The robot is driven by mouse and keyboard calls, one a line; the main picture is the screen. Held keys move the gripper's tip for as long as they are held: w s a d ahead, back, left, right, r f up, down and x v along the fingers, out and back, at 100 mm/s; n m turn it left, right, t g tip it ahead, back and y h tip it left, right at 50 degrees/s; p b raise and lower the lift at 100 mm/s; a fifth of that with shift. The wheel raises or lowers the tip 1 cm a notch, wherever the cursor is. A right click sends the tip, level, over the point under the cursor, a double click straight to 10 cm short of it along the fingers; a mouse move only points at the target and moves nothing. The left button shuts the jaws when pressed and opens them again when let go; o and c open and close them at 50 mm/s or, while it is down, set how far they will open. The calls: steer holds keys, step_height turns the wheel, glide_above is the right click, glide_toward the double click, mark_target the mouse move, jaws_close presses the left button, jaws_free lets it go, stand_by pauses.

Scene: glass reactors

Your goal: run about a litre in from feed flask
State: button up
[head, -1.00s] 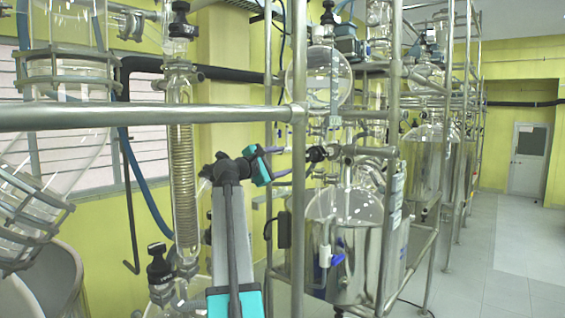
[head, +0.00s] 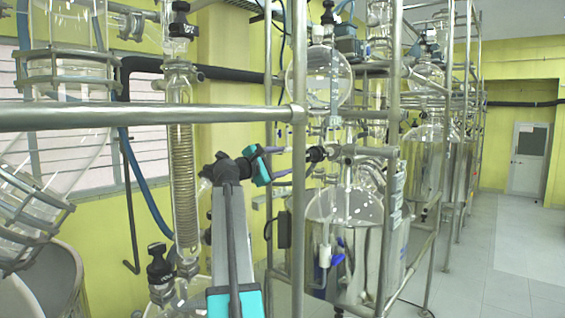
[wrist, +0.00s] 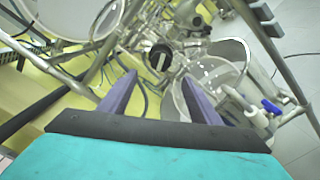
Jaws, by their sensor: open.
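The round glass flask (head: 318,88), likely the feed flask, hangs high on the steel frame, with glass tubing below it. A black valve knob (head: 316,154) sits on this tubing; a black knob also shows in the wrist view (wrist: 160,57), ahead of the fingertips. My gripper (head: 291,160) has its purple fingers spread and empty, just left of the knob in the head view. In the wrist view my gripper (wrist: 159,82) frames the knob between and beyond its tips, apart from it. Below stands a glass reactor vessel (head: 345,205) in a steel pot. The liquid level cannot be told.
A steel rail (head: 150,116) crosses in front, joining an upright post (head: 298,220) near my gripper. A blue-handled valve (head: 338,259) sits low by the pot. A coil condenser (head: 182,190) stands at left. Open floor (head: 500,260) lies at right.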

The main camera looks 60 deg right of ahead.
mark_target(307, 156)
steer(key=n+p, duration=0.1)
steer(key=p, duration=0.2)
steer(key=n+p, duration=0.2)
steer(key=p, duration=0.1)
steer(key=shift+s+d+n, duration=0.15)
steer(key=shift+d+n, duration=0.05)
steer(key=shift+n, duration=0.1)
stand_by(0.3)
steer(key=shift+p+x, duration=2.8)
steer(key=shift+x, duration=4.15)
